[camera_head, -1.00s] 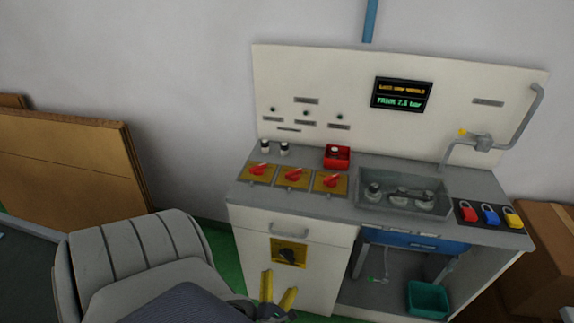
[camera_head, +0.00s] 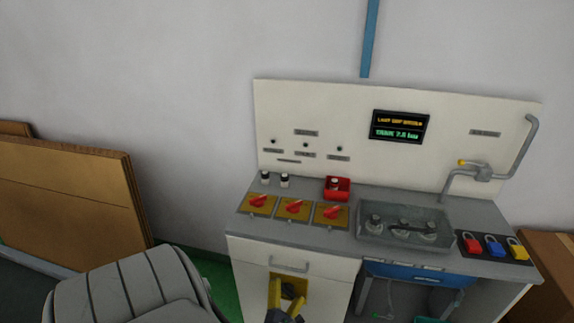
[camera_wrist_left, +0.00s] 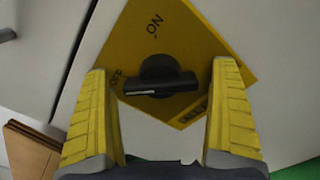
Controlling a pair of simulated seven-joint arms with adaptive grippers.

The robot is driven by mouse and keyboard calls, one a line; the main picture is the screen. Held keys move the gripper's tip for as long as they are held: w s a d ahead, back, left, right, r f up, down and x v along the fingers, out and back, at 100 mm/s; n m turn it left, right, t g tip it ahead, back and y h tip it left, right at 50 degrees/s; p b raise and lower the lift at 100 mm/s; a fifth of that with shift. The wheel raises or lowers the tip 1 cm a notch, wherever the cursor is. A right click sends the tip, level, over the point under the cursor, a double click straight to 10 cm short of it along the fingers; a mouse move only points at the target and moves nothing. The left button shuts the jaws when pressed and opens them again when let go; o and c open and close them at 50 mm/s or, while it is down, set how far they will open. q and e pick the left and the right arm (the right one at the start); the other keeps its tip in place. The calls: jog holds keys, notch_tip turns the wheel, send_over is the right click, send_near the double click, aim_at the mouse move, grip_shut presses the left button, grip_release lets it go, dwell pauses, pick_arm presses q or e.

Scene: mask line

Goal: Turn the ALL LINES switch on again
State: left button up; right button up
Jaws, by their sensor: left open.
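The ALL LINES switch looks to be the black rotary handle (camera_wrist_left: 160,84) on a yellow plate (camera_wrist_left: 190,40) on the cabinet's front; its lower label is only partly readable. In the left wrist view, ON is printed above the handle and OFF at its left end. The handle lies across the picture with its white-marked end by OFF. In the head view the yellow plate (camera_head: 292,280) is partly hidden by my left gripper (camera_head: 286,296). My left gripper also shows in the left wrist view (camera_wrist_left: 163,72), open, with one yellow finger on each side of the handle. Contact cannot be told.
The bench top (camera_head: 345,240) carries several red-handled knobs (camera_head: 294,208) on yellow plates, a red box (camera_head: 337,187), a clear-covered tray (camera_head: 404,228) and several padlocks (camera_head: 493,246). A drawer handle (camera_head: 289,266) is just above the switch. A chair (camera_head: 130,290) stands left.

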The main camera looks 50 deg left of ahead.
pick_arm(q)
jog(key=c, duration=1.8)
